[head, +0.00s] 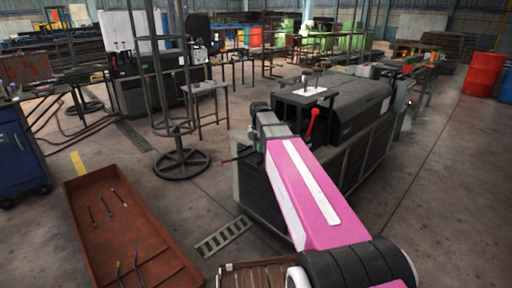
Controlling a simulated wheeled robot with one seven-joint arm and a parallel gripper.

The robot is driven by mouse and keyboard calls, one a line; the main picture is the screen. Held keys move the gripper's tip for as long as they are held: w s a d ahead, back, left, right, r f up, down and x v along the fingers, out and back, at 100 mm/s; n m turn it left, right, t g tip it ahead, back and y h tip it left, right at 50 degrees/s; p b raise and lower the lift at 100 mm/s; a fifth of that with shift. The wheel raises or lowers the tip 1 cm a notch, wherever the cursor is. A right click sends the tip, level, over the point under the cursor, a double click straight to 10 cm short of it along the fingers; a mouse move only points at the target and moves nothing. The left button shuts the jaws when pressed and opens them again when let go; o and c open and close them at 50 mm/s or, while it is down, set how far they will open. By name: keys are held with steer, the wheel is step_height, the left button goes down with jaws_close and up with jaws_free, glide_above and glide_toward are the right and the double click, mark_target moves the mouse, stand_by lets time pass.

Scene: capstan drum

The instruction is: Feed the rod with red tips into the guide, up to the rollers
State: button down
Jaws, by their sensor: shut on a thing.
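My gripper (256,143) is at the far end of my pink arm, by the left end of the dark machine (352,108). The arm hides most of it, and its fingers are barely visible. A thin rod with a red tip (232,159) sticks out to the left of my gripper, roughly level, and is held there. The rod's other end is hidden behind the arm. I cannot make out the guide or the rollers; the arm covers that side of the machine.
A rusty tray (150,232) with several thin rods lies on the floor at lower left. A dark round-based stand (181,164) is left of the machine. A red lever (312,124) rises beside the arm. A floor grate (223,237) lies between tray and machine.

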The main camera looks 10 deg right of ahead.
steer(key=shift+w+d+f, duration=0.1)
steer(key=shift+w+d, duration=0.8)
steer(key=shift+d, duration=0.3)
steer(key=shift+w+d+r, duration=0.1)
steer(key=shift+w+d, duration=0.75)
steer(key=shift+d, duration=0.35)
steer(key=shift+w+d+f, duration=0.1)
steer(key=shift+w+d, duration=0.8)
steer(key=shift+d, duration=0.3)
steer(key=shift+s+f, duration=0.1)
steer(key=shift+f, duration=0.2)
steer(key=c, duration=1)
jaws_free()
steer(key=o, duration=0.4)
steer(key=shift+o, duration=0.2)
steer(key=shift+r, duration=0.15)
steer(key=shift+r, duration=3.45)
